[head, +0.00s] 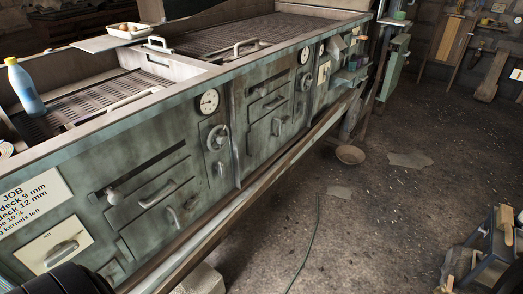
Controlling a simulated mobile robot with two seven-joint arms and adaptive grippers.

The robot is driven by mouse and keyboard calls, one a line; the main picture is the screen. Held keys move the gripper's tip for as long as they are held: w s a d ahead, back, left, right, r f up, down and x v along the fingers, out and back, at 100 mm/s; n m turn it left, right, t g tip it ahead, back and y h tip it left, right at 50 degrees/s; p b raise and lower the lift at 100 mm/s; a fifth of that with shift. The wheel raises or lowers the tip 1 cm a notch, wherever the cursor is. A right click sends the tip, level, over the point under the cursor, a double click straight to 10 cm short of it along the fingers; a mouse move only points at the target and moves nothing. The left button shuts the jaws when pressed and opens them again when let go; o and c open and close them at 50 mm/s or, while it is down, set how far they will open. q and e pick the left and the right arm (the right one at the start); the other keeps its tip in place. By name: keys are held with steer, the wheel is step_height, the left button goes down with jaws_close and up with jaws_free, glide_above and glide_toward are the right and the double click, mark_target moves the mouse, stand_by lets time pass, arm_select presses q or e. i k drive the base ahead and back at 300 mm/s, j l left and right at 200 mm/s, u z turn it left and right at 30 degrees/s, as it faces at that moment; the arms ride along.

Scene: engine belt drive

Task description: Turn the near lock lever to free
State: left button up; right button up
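A worn green machine (75,160) with a long panelled front runs from the lower left to the upper right. Below the slot are a bar handle (157,194) and a short curved lever (174,218). A larger pale lever (217,137) is mounted under a round gauge (209,101). The farther section has a similar small lever (277,127). I cannot tell which of these is the near lock lever. Neither gripper's fingers show.
A dark rounded part, probably mine, fills the bottom left corner. A blue bottle (26,88) and a white tray (130,31) stand on the machine's top. A long rail (240,200) runs along its lower front. A blue toolbox (490,250) is at lower right.

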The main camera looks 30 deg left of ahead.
mark_target(220, 168)
steer(key=i+l+u, duration=0.1)
steer(key=i+u, duration=0.3)
steer(key=i+l+u, duration=0.25)
steer(key=i+u, duration=0.2)
steer(key=i+l+u, duration=0.4)
steer(key=i+l, duration=0.05)
steer(key=i, duration=0.1)
